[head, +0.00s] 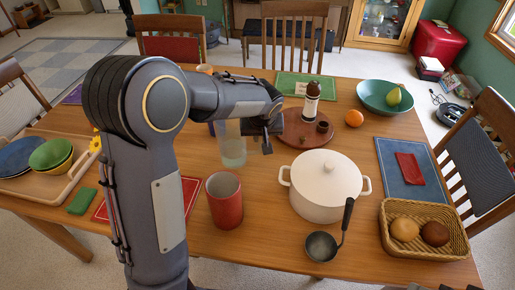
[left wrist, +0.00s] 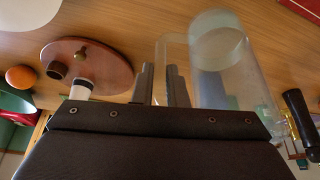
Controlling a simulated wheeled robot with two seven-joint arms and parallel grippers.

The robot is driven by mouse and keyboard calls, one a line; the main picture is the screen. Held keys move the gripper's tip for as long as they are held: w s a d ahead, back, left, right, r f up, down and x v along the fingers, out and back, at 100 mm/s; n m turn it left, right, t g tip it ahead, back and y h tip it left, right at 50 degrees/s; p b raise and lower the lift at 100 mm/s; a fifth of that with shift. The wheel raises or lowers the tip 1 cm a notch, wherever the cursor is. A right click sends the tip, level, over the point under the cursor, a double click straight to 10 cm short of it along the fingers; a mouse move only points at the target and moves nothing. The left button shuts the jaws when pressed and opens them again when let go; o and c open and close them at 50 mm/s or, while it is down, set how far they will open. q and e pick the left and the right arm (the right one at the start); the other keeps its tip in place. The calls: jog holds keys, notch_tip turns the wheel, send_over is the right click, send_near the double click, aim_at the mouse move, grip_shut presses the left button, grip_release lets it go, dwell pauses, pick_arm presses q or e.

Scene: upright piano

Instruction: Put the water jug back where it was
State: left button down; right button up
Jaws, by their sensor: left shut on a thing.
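The water jug (head: 233,150) is clear, with pale water low inside. It stands about upright near the middle of the table, partly covered by my left arm in the head view. My left gripper (head: 266,134) is shut on its handle side, to the right of the jug body. In the left wrist view the jug (left wrist: 218,65) appears upside down, with its clear handle at the two dark fingers (left wrist: 162,84). I cannot tell whether its base touches the table. My right gripper is not in view.
A round reddish board (head: 290,124) with a bottle (head: 311,101) is just right of the jug. A white pot (head: 326,184) and red cup (head: 224,201) stand nearer. A ladle (head: 322,246), bread basket (head: 430,251) and wooden tray (head: 62,183) also occupy the table.

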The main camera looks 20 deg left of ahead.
aim_at(260, 145)
pick_arm(q)
jog(key=shift+f, duration=2.1)
jog(key=c, duration=1.9)
grip_release()
jog(key=shift+f, duration=0.1)
jog(key=o, duration=0.4)
jog(key=shift+o, duration=0.2)
